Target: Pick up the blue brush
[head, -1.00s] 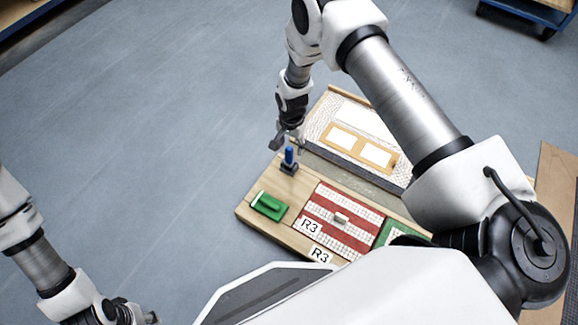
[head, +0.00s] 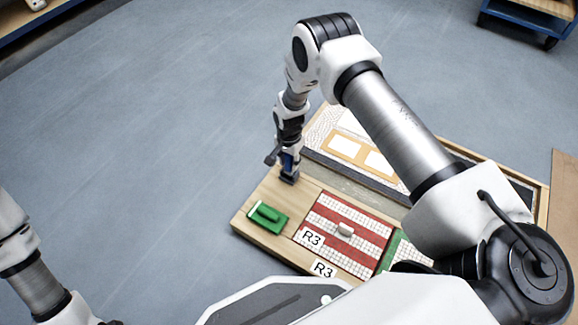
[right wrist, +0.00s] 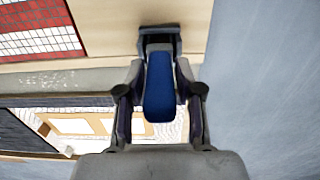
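The blue brush (head: 287,161) stands upright on its dark base at the far left corner of the wooden board (head: 262,238). My right gripper (head: 284,163) has come down over it from above. In the right wrist view the blue handle (right wrist: 160,88) lies between the two fingers of my right gripper (right wrist: 160,72), one on each side. The fingers look open, with narrow gaps beside the handle; contact is hard to tell. The brush's dark base (right wrist: 160,42) rests on the board. My left arm shows at the lower left, but its fingers are out of view.
A framed tray with white tiles (head: 343,146) lies behind. The floor to the left is clear.

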